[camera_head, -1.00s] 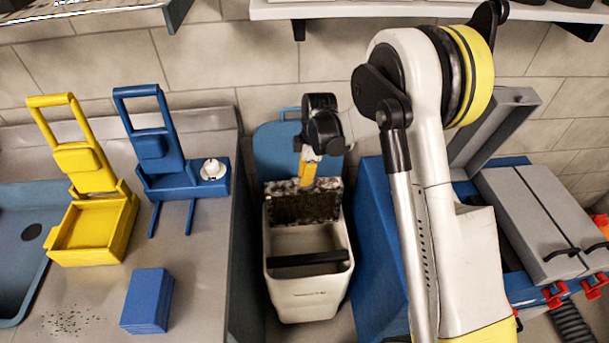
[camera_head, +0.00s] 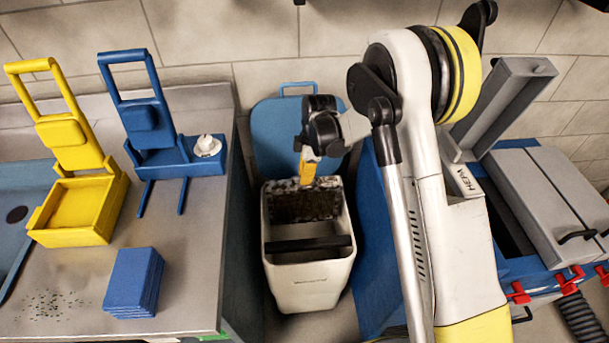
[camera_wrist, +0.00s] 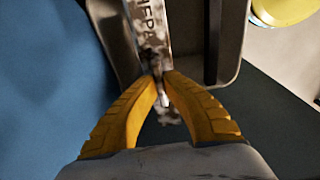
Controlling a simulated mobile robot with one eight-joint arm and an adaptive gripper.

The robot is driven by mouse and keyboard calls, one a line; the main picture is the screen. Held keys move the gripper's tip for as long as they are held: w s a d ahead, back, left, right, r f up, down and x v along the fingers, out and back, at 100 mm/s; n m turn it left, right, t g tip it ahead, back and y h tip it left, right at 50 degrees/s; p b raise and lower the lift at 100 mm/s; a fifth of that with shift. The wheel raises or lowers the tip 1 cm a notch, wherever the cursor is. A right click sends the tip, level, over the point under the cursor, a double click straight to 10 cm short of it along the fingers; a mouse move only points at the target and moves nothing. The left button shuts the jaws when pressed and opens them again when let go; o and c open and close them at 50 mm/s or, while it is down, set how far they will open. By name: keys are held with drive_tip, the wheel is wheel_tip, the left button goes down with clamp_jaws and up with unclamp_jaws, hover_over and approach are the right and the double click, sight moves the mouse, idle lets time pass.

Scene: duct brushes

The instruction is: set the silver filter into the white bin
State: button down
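The silver filter (camera_head: 304,204), a flat panel with a dark, dirt-speckled face, is upright in the mouth of the white bin (camera_head: 308,287), near its back. In the wrist view the filter's silver edge (camera_wrist: 150,15) carries HEPA lettering and dirt. My gripper (camera_head: 308,177) is above the back of the bin, pointing down at the filter's top edge. In the wrist view its yellow fingers (camera_wrist: 163,88) close on the filter's edge. The filter's lower part is hidden, and I cannot tell whether it touches the bin floor.
A dark bar (camera_head: 308,244) crosses the bin's mouth. A blue panel (camera_head: 285,130) stands behind the bin. The steel counter (camera_head: 195,275) at left holds a yellow brush stand (camera_head: 80,215), a blue stand (camera_head: 165,158) and blue pads (camera_head: 133,282). A grey-lidded blue unit (camera_head: 560,195) is at right.

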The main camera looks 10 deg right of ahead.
sight(310, 194)
drive_tip(key=shift+f, duration=10.2)
drive_tip(key=c, duration=1.5)
unclamp_jaws()
drive_tip(key=shift+c, duration=0.2)
drive_tip(key=r, duration=0.4)
drive_tip(key=d+r, duration=0.1)
drive_tip(key=r, duration=0.6)
drive_tip(key=shift+d+r, duration=0.3)
drive_tip(key=shift+r, duration=0.05)
drive_tip(key=shift+r+p, duration=1.05)
drive_tip(key=shift+r, duration=1.55)
